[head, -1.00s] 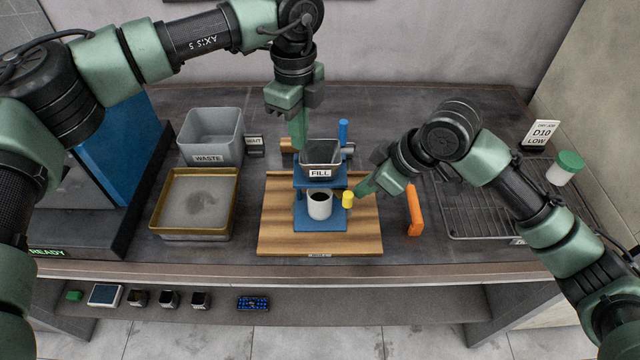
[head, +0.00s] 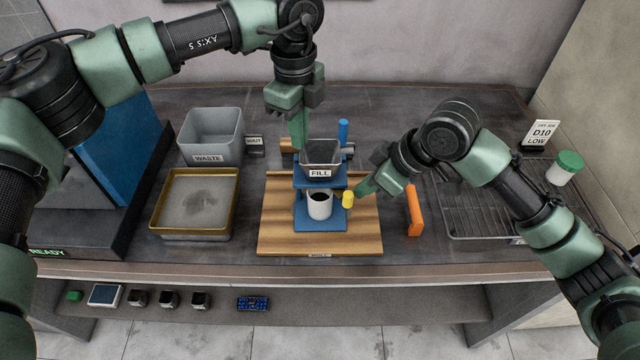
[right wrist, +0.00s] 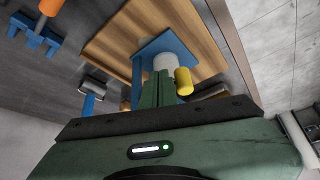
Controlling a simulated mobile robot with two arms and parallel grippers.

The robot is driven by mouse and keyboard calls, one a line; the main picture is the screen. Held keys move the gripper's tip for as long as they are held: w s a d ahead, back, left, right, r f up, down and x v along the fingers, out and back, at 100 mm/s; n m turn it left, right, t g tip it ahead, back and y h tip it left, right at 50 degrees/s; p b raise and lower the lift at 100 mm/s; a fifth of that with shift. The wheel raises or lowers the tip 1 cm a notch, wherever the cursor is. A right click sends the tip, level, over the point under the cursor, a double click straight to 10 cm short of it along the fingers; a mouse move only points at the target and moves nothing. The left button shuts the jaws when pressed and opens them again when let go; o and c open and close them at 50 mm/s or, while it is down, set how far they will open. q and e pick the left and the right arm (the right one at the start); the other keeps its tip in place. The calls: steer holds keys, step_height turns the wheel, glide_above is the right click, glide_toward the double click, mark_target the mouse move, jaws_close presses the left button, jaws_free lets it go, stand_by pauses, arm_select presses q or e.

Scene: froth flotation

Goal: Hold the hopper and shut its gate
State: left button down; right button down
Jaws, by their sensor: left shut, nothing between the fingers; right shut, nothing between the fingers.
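The hopper (head: 321,158) is a grey open-topped bin marked FILL, in a blue stand (head: 331,222) on a wooden board (head: 360,240). A white cup (head: 320,206) with dark contents stands below it. My left gripper (head: 299,145) is shut, pointing down at the hopper's left rear side; I cannot tell whether it touches. My right gripper (head: 360,190) is shut beside a yellow knob (head: 348,200) at the stand's right. In the right wrist view the shut fingers (right wrist: 160,90) lie close beside the yellow knob (right wrist: 184,81); contact is unclear. The gate itself cannot be made out.
A grey WASTE bin (head: 211,131) and a gold-rimmed tray (head: 236,205) stand left of the board. An orange-handled tool (head: 414,210) and a wire rack (head: 480,236) are on the right. A blue post (head: 343,131) rises behind the hopper.

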mark_target(351, 195)
arm_select(q)
steer(key=shift+s+f, duration=0.1)
steer(key=shift+f, duration=0.1)
arm_select(e)
steer(key=shift+a, duration=0.1)
steer(key=shift+s+a, duration=0.6)
steer(key=shift+a, duration=0.25)
steer(key=shift+s+a, duration=0.1)
steer(key=shift+a, duration=0.1)
steer(key=shift+s+a, duration=0.25)
steer(key=shift+a, duration=0.45)
steer(key=shift+s+a, duration=0.1)
steer(key=shift+a, duration=0.2)
steer(key=shift+d, duration=0.8)
steer(key=shift+r, duration=2.45)
